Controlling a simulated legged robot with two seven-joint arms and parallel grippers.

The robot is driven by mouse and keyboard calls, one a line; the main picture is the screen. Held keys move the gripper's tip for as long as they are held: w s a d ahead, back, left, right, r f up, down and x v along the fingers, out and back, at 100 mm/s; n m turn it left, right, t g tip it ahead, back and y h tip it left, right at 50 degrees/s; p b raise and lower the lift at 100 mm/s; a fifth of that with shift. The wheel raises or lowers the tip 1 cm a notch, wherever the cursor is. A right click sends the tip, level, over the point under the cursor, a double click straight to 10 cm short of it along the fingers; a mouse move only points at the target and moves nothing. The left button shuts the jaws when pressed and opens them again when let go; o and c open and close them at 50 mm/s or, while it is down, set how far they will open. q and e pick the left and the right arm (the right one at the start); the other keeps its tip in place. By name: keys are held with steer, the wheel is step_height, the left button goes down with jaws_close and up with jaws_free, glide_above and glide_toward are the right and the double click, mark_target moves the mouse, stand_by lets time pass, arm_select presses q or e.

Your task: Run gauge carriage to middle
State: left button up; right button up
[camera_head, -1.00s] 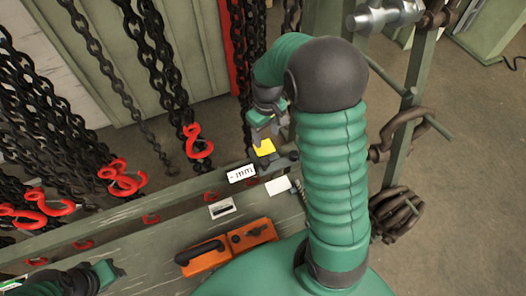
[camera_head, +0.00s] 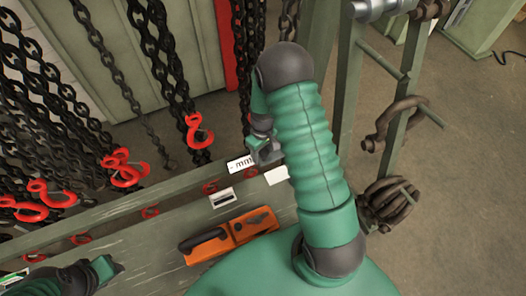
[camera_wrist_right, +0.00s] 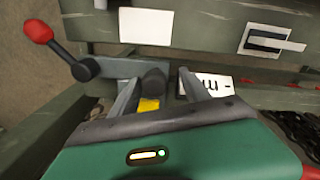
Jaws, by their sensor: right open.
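My right gripper (camera_head: 264,150) is over the bench's back rail, by the white "mm" label (camera_head: 240,164). In the right wrist view its fingers (camera_wrist_right: 157,90) are spread apart. A dark rounded knob (camera_wrist_right: 154,81) shows between them, not gripped, with a yellow piece (camera_wrist_right: 148,105) below it. A crank with a red ball handle (camera_wrist_right: 39,32) is beside the left finger. The "mm" label (camera_wrist_right: 207,86) is beside the right finger. I cannot tell for sure which part is the gauge carriage. My left gripper (camera_head: 106,267) is low at the left; its jaws are unclear.
A blank white plate (camera_head: 277,176) and a black-marked plate (camera_head: 222,198) sit near the rail. Chains with red hooks (camera_head: 199,132) hang behind. A metal stand (camera_head: 393,130) is at the right.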

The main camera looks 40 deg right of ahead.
steer(key=shift+c, duration=1)
steer(key=shift+s+d+f, duration=0.15)
steer(key=shift+d+f, duration=0.05)
steer(key=shift+d, duration=0.5)
steer(key=c, duration=1)
steer(key=shift+a, duration=0.35)
steer(key=shift+d+r, duration=0.1)
steer(key=shift+d, duration=0.05)
